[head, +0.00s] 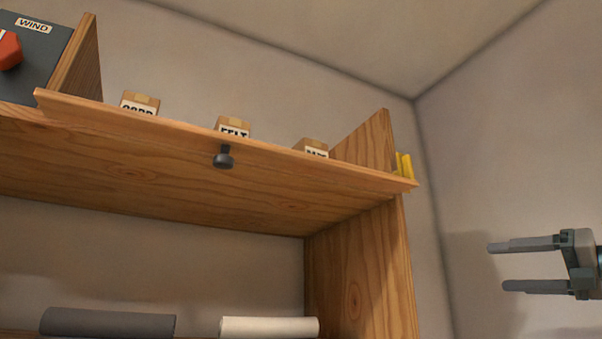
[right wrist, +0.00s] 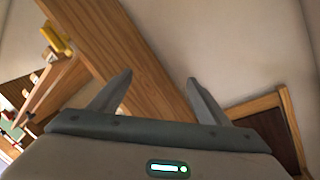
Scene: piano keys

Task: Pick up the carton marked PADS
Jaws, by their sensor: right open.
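The carton marked PADS (head: 312,147) is a small brown box with a white label. It sits on the upper shelf near the right end panel in the head view. The shelf's front edge hides its lower part, so only the tops of the letters show. My right gripper (head: 498,267) is open and empty at the right of the head view, apart from the shelf and lower in the picture than the carton. Its two fingers also show in the right wrist view (right wrist: 159,78), with nothing between them. My left gripper is not in view.
Cartons marked FELT (head: 233,127) and CORD (head: 139,103) stand to the left on the shelf (head: 190,165). A dark knob (head: 223,157) hangs at its front edge. The right end panel (head: 372,140) rises beside PADS, with yellow objects (head: 404,166) beyond. Grey (head: 108,323) and white (head: 268,327) rolls lie below.

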